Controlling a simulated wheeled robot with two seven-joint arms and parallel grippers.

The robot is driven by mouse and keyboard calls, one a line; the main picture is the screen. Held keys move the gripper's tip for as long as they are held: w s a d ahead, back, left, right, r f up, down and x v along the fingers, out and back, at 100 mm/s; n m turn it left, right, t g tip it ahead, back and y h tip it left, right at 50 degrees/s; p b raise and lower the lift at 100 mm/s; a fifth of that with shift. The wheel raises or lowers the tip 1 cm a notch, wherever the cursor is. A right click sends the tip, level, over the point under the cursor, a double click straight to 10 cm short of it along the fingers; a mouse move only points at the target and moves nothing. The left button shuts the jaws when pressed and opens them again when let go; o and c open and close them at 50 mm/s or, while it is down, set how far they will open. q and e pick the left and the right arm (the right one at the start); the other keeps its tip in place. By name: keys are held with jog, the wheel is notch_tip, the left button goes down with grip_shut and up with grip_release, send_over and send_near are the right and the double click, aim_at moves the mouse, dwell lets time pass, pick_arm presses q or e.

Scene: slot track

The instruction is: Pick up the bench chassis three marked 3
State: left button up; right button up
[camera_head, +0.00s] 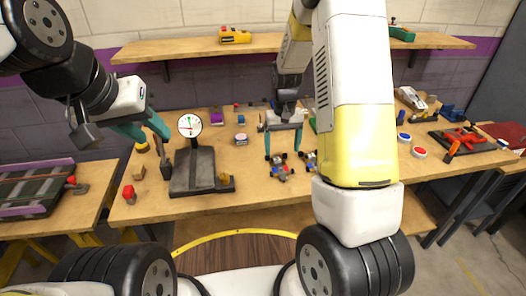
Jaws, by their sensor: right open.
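Small car-like bench chassis sit on the wooden workbench (225,205). One chassis (279,168), with dark wheels and red and blue parts, stands near the front edge. A second chassis (309,160) is just right of it, partly hidden by my right arm. I cannot read a number 3 on either. My right gripper (282,154) points down with its teal fingers apart, above and around the far side of the first chassis; contact is not clear.
A dial gauge (190,125) on a dark stand (200,172) is left of the chassis. Small blocks lie behind. Red and blue round pots (419,152) and a dark tray (470,140) with a red part are at right. A shelf (190,46) spans the wall.

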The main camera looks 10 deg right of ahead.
aim_at(280, 162)
jog(key=f, duration=0.7)
jog(key=shift+w+a+f, duration=0.15)
jog(key=shift+a+f, duration=0.05)
jog(key=shift+f, duration=0.15)
jog(key=c, duration=1.5)
jog(key=shift+r, duration=0.1)
